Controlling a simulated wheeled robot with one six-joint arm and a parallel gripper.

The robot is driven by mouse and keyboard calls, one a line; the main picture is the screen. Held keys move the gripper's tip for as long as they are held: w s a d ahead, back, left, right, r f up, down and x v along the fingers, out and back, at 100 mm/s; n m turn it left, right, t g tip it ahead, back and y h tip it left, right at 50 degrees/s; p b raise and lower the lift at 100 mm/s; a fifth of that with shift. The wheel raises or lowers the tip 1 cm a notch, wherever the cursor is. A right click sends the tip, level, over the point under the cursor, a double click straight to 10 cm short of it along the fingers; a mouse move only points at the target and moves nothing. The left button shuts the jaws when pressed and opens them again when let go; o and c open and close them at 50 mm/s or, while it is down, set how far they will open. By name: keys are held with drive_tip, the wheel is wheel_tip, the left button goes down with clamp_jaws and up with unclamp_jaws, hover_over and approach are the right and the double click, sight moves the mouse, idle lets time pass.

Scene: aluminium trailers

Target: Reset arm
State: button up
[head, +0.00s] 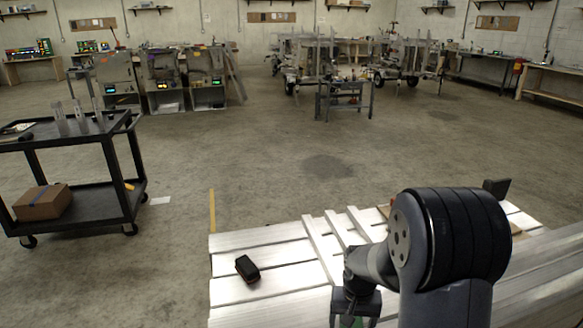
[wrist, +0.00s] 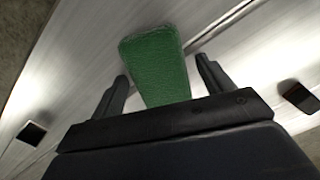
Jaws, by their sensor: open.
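My gripper (wrist: 163,72) is open in the wrist view, one finger on each side of a green block (wrist: 158,68). The block lies over the pale slatted metal surface; I cannot tell whether the fingers touch it. In the head view my arm hangs over the aluminium trailer bed (head: 265,252), with my gripper (head: 357,308) low at the bottom edge. Only a sliver of green shows below it there. My arm hides part of the bed.
A small black object (head: 247,268) lies on the bed left of my gripper. A dark block (head: 497,188) stands at the bed's far right. A black cart (head: 75,190) with a cardboard box (head: 42,202) stands at left. Open floor (head: 300,150) lies beyond the bed.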

drive_tip(key=shift+r, duration=1.9)
drive_tip(key=shift+r, duration=4.2)
wheel_tip(320, 180, down, 12)
drive_tip(key=shift+f+b, duration=0.25)
drive_tip(key=shift+b, duration=0.1)
wheel_tip(320, 180, up, 11)
drive_tip(key=p, duration=0.1)
drive_tip(key=a+f+n, duration=0.1)
drive_tip(key=a+f, duration=0.1)
drive_tip(key=a, duration=0.3)
drive_tip(key=a+f+n+b, duration=0.1)
drive_tip(key=a+f+n, duration=0.1)
drive_tip(key=a, duration=0.3)
drive_tip(key=a+f+n, duration=0.1)
drive_tip(key=a+f, duration=0.1)
drive_tip(key=a, duration=0.3)
drive_tip(key=shift+s+a+f+n+b, duration=0.15)
drive_tip(key=shift+s+a+n+b, duration=0.1)
drive_tip(key=shift+s+n+b, duration=0.1)
drive_tip(key=shift+f+b, duration=0.6)
drive_tip(key=shift+f, duration=0.2)
